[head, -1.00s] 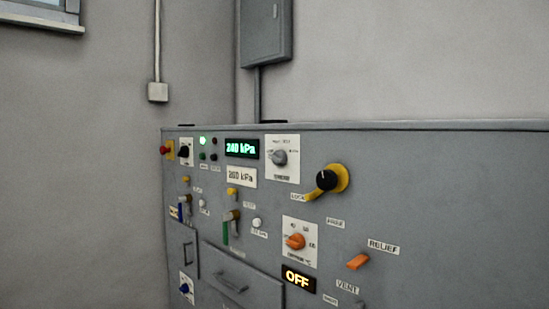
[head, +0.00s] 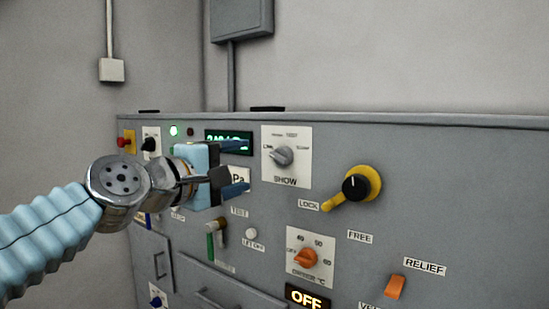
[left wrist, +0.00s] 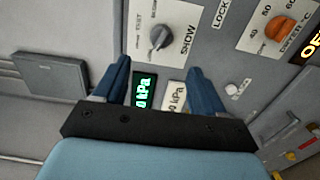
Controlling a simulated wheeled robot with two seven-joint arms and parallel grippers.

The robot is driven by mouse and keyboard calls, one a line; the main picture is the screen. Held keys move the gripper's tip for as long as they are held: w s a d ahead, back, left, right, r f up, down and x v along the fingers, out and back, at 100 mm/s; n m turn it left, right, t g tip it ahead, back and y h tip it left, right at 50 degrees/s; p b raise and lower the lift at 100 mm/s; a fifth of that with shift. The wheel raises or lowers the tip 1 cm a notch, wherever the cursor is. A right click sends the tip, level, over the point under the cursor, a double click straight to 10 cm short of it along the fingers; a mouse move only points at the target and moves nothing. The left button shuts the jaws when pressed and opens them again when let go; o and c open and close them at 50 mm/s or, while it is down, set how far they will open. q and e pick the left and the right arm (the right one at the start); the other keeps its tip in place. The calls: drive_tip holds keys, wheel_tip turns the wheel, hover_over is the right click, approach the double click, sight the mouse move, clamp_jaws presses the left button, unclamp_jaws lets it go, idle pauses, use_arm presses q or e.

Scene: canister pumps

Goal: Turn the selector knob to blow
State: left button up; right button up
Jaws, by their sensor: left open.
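I cannot read the word blow on any plate. Several rotary knobs show: a grey knob (head: 284,156) on a white plate marked SHOW, a black knob (head: 149,144) on a plate at the upper left, and a blue knob (head: 156,301) at the lower left. The grey knob also shows in the left wrist view (left wrist: 159,38), beyond the fingers. My left gripper (head: 240,167) is open and empty, in front of the green-lit display (head: 215,138) and left of the SHOW plate. In the left wrist view its fingers (left wrist: 158,70) stand apart. My right gripper is out of view.
A yellow-based lever with a black hub (head: 357,187) sticks out near LOCK. An orange knob (head: 305,257) sits on a numbered plate above the lit OFF sign (head: 307,297). An orange switch (head: 396,287) is below RELIEF. A red button (head: 122,141) is at the far left.

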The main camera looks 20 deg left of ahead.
sight(276, 158)
use_arm(q)
drive_tip(key=p+x, duration=0.3)
drive_tip(key=x, duration=0.8)
drive_tip(key=shift+a, duration=0.15)
drive_tip(key=shift+w+d+f+p, duration=0.15)
drive_tip(key=shift+w+d+p, duration=0.2)
drive_tip(key=shift+w, duration=0.3)
drive_tip(key=c, duration=1)
